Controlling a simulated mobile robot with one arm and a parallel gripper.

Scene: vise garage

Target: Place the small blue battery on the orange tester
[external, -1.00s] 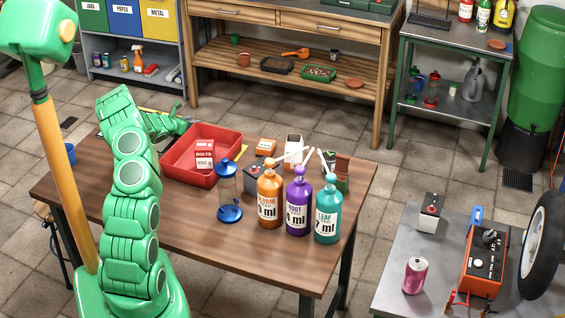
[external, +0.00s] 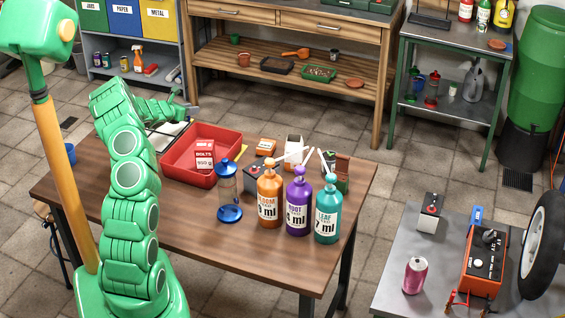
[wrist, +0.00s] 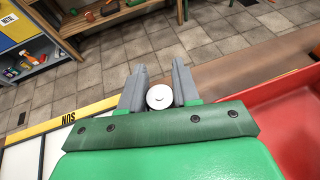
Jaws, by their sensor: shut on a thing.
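My gripper (wrist: 159,90) is shut on a small round battery (wrist: 160,97). In the wrist view only its pale round end shows between the two grey fingers; its sides are hidden, so I cannot see its colour. In the external view my gripper (external: 181,103) is over the far left of the wooden table, above and behind the red bin, and the battery is too small to make out. The orange tester (external: 482,265), with a black top and a dial, stands on the grey table at the lower right, far from my gripper.
The red bin (external: 178,165) holds a bolts box. A white organiser with a yellow edge (wrist: 72,123) lies under my gripper. A pink can (external: 415,276) and grey box (external: 429,213) are near the tester.

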